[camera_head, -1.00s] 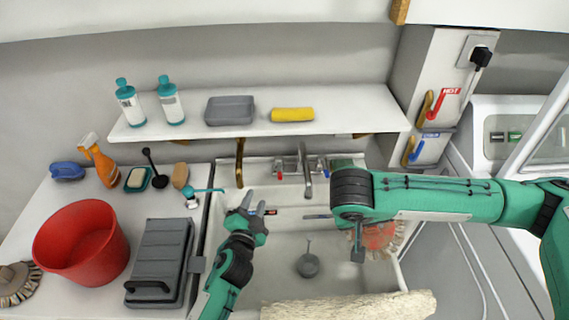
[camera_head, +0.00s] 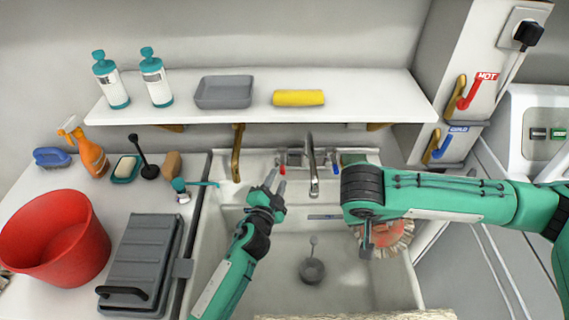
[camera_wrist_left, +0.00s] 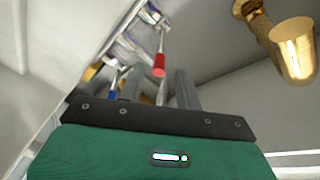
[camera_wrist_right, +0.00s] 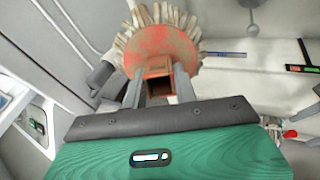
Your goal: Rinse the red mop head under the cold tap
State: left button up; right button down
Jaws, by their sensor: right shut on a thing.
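The red mop head (camera_head: 393,238) with pale strands hangs over the right side of the sink (camera_head: 270,270), partly hidden by my right arm. My right gripper (camera_wrist_right: 158,88) is shut on its red socket; the mop head (camera_wrist_right: 160,45) shows beyond the fingers. The faucet spout (camera_head: 313,170) stands at the sink's back. It has a red handle (camera_head: 283,169) on the left; a blue handle (camera_wrist_left: 112,82) shows in the left wrist view. My left gripper (camera_head: 275,182) is open and empty, just in front of the red handle; contact is not visible.
Levers marked HOT (camera_head: 469,93) and COLD (camera_head: 443,146) are on the right pillar. A brass pipe (camera_head: 237,153) stands left of the faucet. A shelf (camera_head: 370,100) overhangs the back. A red bucket (camera_head: 55,240) and grey case (camera_head: 140,265) occupy the left counter. A plug (camera_head: 312,270) lies in the sink.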

aim_at(282, 161)
pick_arm(q)
jog(key=x, duration=0.8)
jog(key=shift+s, duration=0.1)
grip_shut()
